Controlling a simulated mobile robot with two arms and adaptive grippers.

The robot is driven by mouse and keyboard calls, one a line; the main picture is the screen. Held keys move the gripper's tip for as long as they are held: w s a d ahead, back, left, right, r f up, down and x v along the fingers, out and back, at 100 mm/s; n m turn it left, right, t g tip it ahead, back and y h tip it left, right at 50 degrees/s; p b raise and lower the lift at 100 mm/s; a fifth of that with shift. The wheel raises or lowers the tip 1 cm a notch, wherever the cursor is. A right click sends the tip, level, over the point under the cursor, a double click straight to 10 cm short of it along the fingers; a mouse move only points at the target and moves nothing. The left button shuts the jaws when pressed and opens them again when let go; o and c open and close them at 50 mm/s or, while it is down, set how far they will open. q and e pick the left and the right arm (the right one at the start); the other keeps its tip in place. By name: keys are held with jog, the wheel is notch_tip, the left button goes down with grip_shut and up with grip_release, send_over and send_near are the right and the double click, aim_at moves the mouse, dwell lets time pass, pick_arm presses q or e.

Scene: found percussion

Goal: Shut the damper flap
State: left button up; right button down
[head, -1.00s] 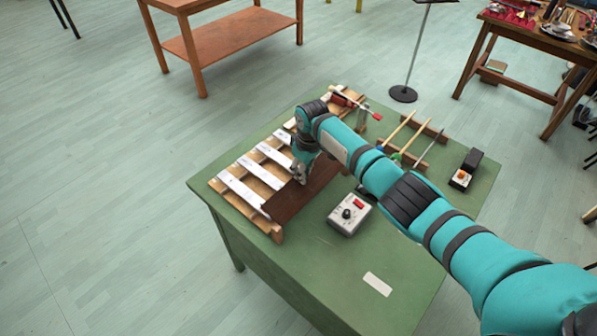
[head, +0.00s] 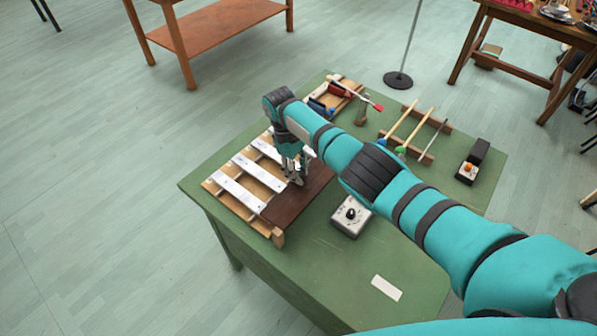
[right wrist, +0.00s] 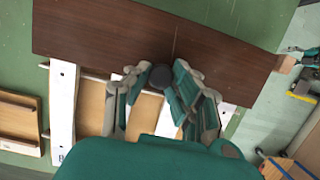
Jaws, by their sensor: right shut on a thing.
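The damper flap (head: 285,208), a dark brown board, lies along the right side of a wooden instrument with white bars (head: 236,190). The bars' left parts show bare. In the right wrist view the flap (right wrist: 110,35) spans the top, with bars (right wrist: 62,105) coming out from under its near edge. My right gripper (head: 296,180) points down at the flap's left edge. In the wrist view its fingers are closed on a dark round knob (right wrist: 157,77) at that edge. The arm hides the flap's far end in the head view. My left gripper is not in view.
A grey control box (head: 350,217) stands close right of the flap. Mallets (head: 405,125) lie on a rack behind my arm, and a black pedal-like box (head: 472,165) stands at right. The green table's (head: 335,270) near part is clear except for a white label (head: 386,288).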

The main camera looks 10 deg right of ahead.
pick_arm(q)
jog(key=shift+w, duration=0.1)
pick_arm(e)
jog(key=shift+w+r, duration=0.15)
jog(key=shift+r, duration=0.05)
jog(key=c, duration=1.6)
grip_release()
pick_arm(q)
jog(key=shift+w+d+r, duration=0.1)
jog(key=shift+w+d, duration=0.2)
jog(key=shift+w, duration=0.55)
pick_arm(e)
jog(key=o, duration=0.5)
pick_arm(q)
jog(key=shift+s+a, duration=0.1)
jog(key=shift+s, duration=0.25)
pick_arm(e)
jog(key=v, duration=1.2)
jog(key=shift+f, duration=0.1)
